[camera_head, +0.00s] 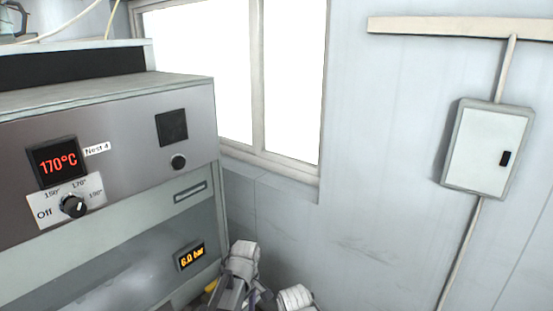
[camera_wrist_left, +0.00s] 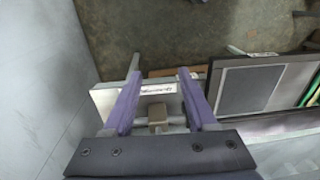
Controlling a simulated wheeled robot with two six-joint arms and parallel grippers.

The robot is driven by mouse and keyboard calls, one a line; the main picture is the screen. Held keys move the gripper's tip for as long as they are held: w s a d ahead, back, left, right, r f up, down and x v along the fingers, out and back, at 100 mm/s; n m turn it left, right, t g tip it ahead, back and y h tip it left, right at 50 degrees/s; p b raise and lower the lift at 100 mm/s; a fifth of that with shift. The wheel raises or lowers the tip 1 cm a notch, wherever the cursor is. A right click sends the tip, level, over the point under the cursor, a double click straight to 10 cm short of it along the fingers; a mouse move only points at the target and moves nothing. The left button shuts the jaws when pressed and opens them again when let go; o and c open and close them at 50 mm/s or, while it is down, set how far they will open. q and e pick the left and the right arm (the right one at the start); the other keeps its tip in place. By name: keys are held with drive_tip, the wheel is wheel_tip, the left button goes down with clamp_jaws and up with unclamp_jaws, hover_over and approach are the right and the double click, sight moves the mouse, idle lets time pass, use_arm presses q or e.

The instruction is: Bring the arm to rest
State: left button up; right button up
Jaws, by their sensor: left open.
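My left gripper (camera_wrist_left: 160,85) shows in the left wrist view with its two purple fingers spread apart. I see nothing held between them. Beyond the fingers is a pale panel with a small white label (camera_wrist_left: 158,89). In the head view, grey and white links of an arm of mine rise at the bottom edge, close to the press (camera_head: 120,120); no fingertips are clear there. My right gripper is not in view.
The press front has a red 170°C display (camera_head: 58,162), a dial (camera_head: 74,206) and a 6.0 bar readout (camera_head: 191,256). A window (camera_head: 262,85) and wall box (camera_head: 487,149) are behind. In the left wrist view, a dark-framed unit (camera_wrist_left: 250,90) stands right; a wall (camera_wrist_left: 40,80) is left.

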use_arm(q)
drive_tip(key=s+d+f+m+b, duration=0.1)
drive_tip(key=s+m, duration=0.6)
drive_tip(key=s+d+f+m+b, duration=0.1)
drive_tip(key=s+d+f+m, duration=0.1)
drive_tip(key=s+m, duration=0.5)
drive_tip(key=shift+s+b, duration=0.3)
drive_tip(key=shift+b, duration=0.05)
drive_tip(key=shift+d+f, duration=0.1)
idle(0.3)
